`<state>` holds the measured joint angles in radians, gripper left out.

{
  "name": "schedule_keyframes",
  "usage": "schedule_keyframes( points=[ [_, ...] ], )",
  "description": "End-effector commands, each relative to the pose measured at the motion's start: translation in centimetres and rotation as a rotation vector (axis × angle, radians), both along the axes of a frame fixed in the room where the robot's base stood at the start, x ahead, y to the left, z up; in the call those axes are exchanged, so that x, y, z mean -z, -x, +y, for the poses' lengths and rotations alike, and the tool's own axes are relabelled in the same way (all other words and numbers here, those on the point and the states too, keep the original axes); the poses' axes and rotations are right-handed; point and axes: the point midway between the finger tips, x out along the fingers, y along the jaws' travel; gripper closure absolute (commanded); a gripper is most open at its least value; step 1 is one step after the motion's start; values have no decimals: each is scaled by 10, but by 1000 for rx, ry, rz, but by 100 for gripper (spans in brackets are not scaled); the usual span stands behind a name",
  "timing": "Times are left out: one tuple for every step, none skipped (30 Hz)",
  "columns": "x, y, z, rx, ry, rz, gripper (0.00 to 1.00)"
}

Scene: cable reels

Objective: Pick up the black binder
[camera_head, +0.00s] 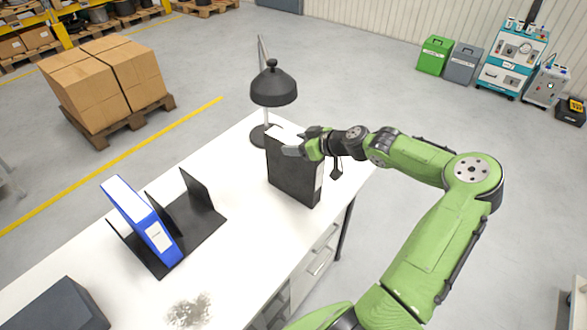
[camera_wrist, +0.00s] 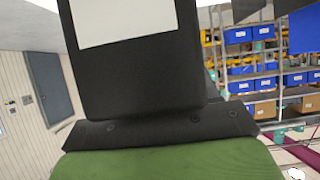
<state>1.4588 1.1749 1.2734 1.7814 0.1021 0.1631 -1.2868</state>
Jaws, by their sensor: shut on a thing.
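The black binder (camera_head: 292,176) stands upright near the far right end of the white table (camera_head: 225,163). It has a pale top and a white label on its right-hand side. My gripper (camera_head: 292,147) is shut on the upper part of the black binder. In the wrist view the binder (camera_wrist: 140,75) fills the middle, with its white label at the top. The fingertips are hidden in the wrist view. I cannot tell whether the binder's base touches the table.
A blue binder (camera_head: 143,222) stands in a black divider rack (camera_head: 203,215) on the table's left part. A black lamp (camera_head: 273,88) stands just behind the binder. A dark box (camera_head: 55,308) sits at the near left. The table between rack and binder is clear.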

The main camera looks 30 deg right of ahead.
Motion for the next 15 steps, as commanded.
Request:
schedule_keyframes(
  points=[
    [0, 0, 0, 0, 0, 0, 79],
    [0, 0, 0, 0, 0, 0, 84],
    [0, 0, 0, 0, 0, 0, 90],
    [0, 0, 0, 0, 0, 0, 95],
    [0, 0, 0, 0, 0, 0, 99],
    [0, 0, 0, 0, 0, 0, 100],
    [0, 0, 0, 0, 0, 0, 100],
    [0, 0, 0, 0, 0, 0, 100],
    [0, 0, 0, 0, 0, 0, 100],
    [-2, 0, 0, 0, 0, -4, 100],
    [-2, 0, 0, 0, 0, -4, 100],
    [-2, 0, 0, 0, 0, -4, 100],
    [-2, 0, 0, 0, 0, -4, 100],
    [-2, 0, 0, 0, 0, -4, 100],
    [-2, 0, 0, 0, 0, -4, 100]
  ],
)
